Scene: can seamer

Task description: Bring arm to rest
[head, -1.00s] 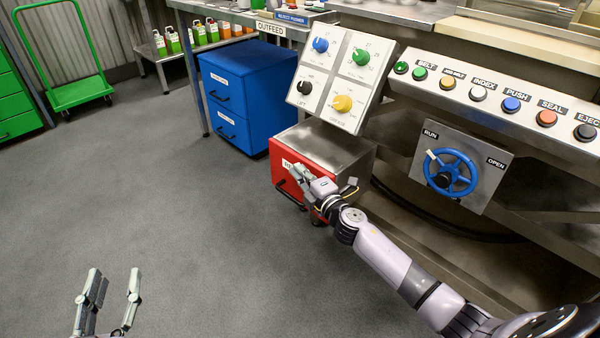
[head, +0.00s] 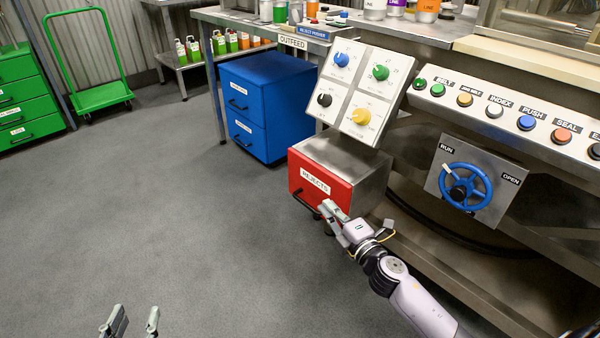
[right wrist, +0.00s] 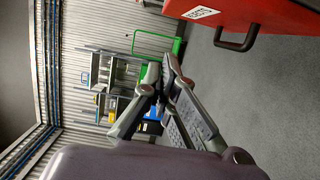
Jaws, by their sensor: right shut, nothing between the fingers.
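My right gripper (head: 328,210) is shut and empty, just in front of the lower right part of the red REJECTS drawer (head: 308,190) in the head view. In the right wrist view its fingertips (right wrist: 162,72) are together, with the red drawer front (right wrist: 262,12) and its dark handle (right wrist: 238,40) at the upper right. I cannot tell from the head view how wide the gap to the drawer is. My left gripper (head: 134,322) shows only its fingertips at the bottom left edge. They stand apart with nothing between them.
The machine's dial panel (head: 352,88), button row (head: 510,112) and blue handwheel (head: 466,188) are above and right of my right arm. A blue cabinet (head: 262,105) stands behind the drawer. A green cart (head: 100,97) is at the back left. The grey floor (head: 160,220) is clear.

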